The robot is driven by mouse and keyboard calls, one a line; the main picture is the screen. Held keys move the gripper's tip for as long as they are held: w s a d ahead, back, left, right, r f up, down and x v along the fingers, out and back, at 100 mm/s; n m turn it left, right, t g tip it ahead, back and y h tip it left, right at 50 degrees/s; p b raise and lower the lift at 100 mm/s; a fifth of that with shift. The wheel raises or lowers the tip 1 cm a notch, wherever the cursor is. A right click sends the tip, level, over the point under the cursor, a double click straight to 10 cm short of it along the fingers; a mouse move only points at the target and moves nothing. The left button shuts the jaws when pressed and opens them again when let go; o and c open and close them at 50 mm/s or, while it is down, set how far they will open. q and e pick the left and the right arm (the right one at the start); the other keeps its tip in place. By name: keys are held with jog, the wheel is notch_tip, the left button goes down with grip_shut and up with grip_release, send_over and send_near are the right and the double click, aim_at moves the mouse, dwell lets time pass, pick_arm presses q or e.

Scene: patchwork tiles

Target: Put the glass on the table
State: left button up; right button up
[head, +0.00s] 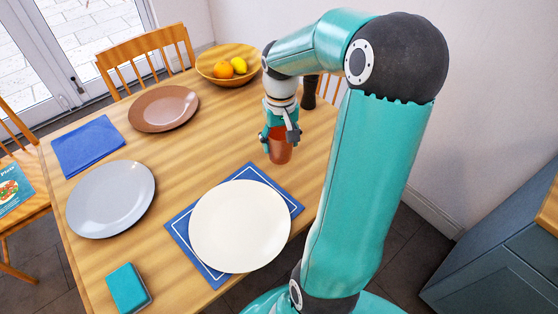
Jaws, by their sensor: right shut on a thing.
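A reddish-brown glass (280,152) is held between the fingers of my right gripper (280,138), which is shut on it and points down. The glass looks upright, over the right part of the wooden table (185,150), behind the white plate. I cannot tell whether its base touches the table top. The upper part of the glass is partly hidden by the fingers. My left gripper is not in view.
A white plate (240,226) lies on a blue placemat (181,226). A grey plate (111,199), brown plate (164,108), blue napkin (88,146), teal sponge-like block (128,288) and fruit bowl (229,76) are on the table. A dark bottle-like object (309,92) stands behind my arm. The table's middle is clear.

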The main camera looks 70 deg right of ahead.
jog(key=shift+f+b, duration=0.3)
jog(key=shift+f, duration=3.25)
jog(key=o, duration=1.3)
jog(key=shift+f, duration=0.1)
notch_tip(320, 180, up, 12)
jog(key=shift+f+p, duration=0.2)
jog(key=shift+p, duration=0.4)
jog(key=shift+r, duration=0.3)
